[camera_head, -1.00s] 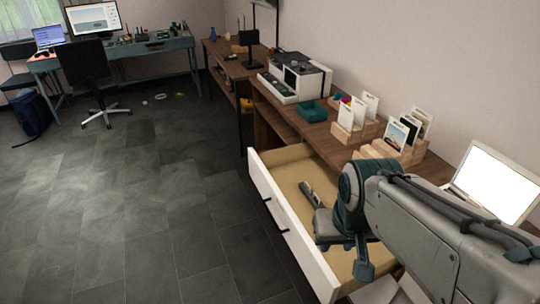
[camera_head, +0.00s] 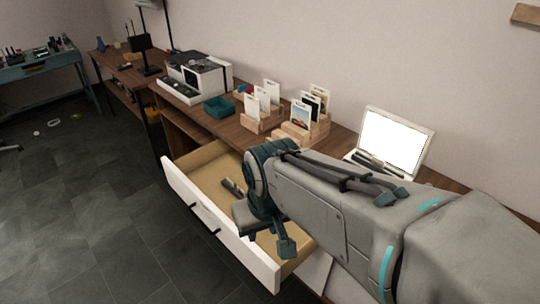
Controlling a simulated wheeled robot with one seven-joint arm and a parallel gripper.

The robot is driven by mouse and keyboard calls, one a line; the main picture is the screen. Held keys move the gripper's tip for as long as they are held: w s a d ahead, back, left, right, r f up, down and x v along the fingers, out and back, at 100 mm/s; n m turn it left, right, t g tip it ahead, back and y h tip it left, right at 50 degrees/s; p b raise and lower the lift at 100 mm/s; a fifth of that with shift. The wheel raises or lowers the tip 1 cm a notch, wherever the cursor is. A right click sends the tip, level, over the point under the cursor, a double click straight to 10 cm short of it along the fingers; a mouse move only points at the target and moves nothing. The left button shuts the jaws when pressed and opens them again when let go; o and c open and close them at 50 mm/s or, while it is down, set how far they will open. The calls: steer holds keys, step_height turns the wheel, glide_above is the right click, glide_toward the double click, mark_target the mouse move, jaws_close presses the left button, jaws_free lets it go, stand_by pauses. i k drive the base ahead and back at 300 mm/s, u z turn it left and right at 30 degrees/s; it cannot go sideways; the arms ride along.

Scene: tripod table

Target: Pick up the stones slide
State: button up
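Several upright picture cards stand in light wooden holders on the brown desk. Two holders show, a left one (camera_head: 258,124) and a right one (camera_head: 298,136). The pictures are too small to tell which card, if any, is the stones slide. My gripper (camera_head: 264,232) hangs over the open drawer at the end of my arm, in front of the desk and below the card holders. It is apart from the cards. Its fingers are partly hidden by my arm, and their opening does not show clearly.
The open white drawer (camera_head: 207,219) juts out below the desk, with a small dark object (camera_head: 232,187) in it. A teal tray (camera_head: 218,108), a white printer-like machine (camera_head: 197,78) and a laptop (camera_head: 393,138) stand on the desk (camera_head: 190,113).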

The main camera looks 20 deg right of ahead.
mark_target(376, 160)
steer(key=z, duration=1.55)
steer(key=k, duration=0.5)
steer(key=u, duration=1.2)
steer(key=i, duration=0.85)
steer(key=z, duration=1.6)
